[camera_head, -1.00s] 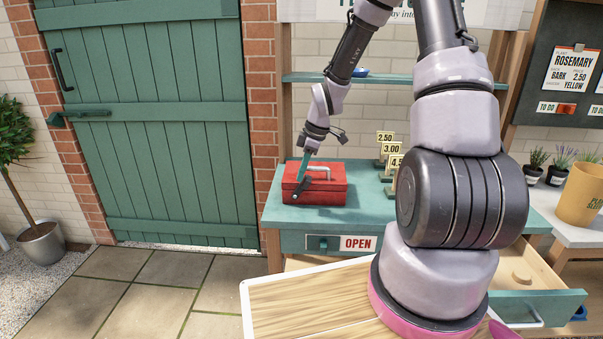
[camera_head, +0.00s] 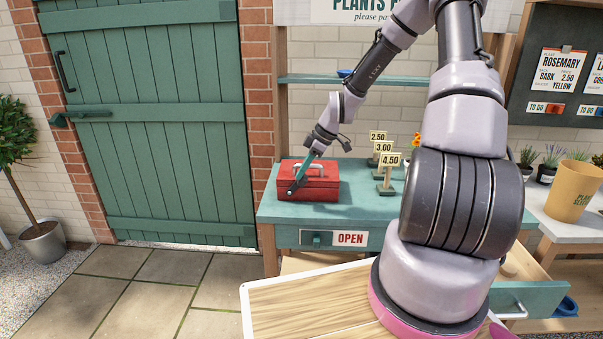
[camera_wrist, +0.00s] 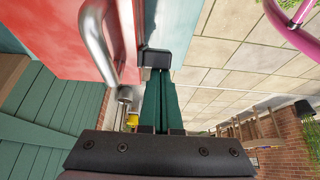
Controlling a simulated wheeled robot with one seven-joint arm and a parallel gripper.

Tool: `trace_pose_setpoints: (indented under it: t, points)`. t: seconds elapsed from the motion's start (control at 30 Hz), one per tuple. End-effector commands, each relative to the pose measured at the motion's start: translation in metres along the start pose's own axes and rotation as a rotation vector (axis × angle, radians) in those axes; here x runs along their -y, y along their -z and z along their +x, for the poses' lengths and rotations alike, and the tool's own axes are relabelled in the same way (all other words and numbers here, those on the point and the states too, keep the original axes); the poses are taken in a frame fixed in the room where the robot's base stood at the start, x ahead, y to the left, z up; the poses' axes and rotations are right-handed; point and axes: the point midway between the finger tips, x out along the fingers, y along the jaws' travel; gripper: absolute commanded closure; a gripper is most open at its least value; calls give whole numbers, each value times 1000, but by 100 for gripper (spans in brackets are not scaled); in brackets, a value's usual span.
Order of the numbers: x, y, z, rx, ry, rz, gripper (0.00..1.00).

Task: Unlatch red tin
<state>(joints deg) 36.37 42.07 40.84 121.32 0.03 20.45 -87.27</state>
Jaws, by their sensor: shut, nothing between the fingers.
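The red tin (camera_head: 322,190) stands on the teal bench top, with its lid down and a silver handle (camera_head: 320,165) on top. In the wrist view, the red tin (camera_wrist: 50,45) fills the upper left and its metal handle (camera_wrist: 92,32) shows close by. My gripper (camera_head: 292,189) reaches down at the left part of the tin's front. In the wrist view, my gripper (camera_wrist: 156,58) has its teal fingers together, dark tips beside the tin's edge, with nothing between them. I cannot tell whether the tips touch the tin. The latch cannot be made out clearly.
The teal bench (camera_head: 385,206) carries price signs (camera_head: 389,172) right of the tin. An OPEN sign (camera_head: 350,238) hangs on its front. A drawer (camera_head: 530,300) stands open at the right. A green door (camera_head: 150,130) is at the left, with clear paving before it.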

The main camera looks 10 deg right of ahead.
Motion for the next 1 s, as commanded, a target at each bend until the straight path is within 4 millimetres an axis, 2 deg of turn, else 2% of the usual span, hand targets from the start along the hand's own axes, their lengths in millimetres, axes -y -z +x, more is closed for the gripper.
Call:
trace_pose_setpoints:
  t: [0.2, 0.8, 1.0]
  points:
    - [-9, -14, 3, -158, 0, 12, 100]
    - [-10, -56, 17, -611, -3, 8, 100]
    - [-9, -65, 24, -596, -1, 0, 100]
